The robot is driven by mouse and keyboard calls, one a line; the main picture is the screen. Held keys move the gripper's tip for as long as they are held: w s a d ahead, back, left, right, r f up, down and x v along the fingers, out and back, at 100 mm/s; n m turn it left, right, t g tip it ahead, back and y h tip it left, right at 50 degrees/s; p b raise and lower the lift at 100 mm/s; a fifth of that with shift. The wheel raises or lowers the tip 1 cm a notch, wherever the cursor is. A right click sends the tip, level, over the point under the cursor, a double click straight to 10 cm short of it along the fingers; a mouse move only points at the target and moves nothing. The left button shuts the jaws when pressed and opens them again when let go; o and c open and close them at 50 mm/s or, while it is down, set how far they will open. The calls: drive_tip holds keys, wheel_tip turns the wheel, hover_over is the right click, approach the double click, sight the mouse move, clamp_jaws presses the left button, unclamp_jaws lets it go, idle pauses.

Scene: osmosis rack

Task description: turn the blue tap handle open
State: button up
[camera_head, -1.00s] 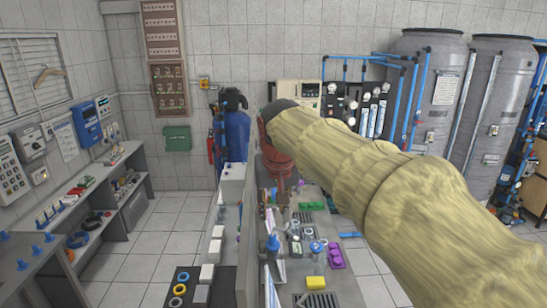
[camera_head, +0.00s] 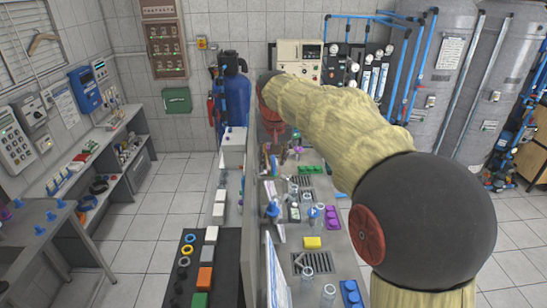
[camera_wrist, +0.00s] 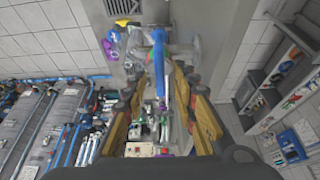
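The blue tap handle (camera_wrist: 159,62) shows in the wrist view as an upright blue bar on a pale metal tap. In the head view, a small blue-topped tap (camera_head: 272,210) stands beside the grey partition, on the bench. My gripper (camera_wrist: 167,74) reaches in from the bottom of the wrist view with its two tan fingers apart. The handle shows between the fingertips in that picture; I cannot tell whether they touch it. In the head view my arm stretches away to the back left, with the red wrist end above the bench; the fingertips are not clear.
The grey partition (camera_head: 255,205) runs along the bench close to the tap. A yellow block (camera_head: 312,243), a purple rack (camera_head: 332,217), a green rack (camera_head: 310,169) and glass vessels crowd the bench to the right. The floor (camera_head: 150,215) to the left is clear.

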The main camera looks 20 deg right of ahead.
drive_tip(key=shift+w+f, duration=0.15)
drive_tip(key=shift+f, duration=0.15)
drive_tip(key=shift+c, duration=0.4)
clamp_jaws()
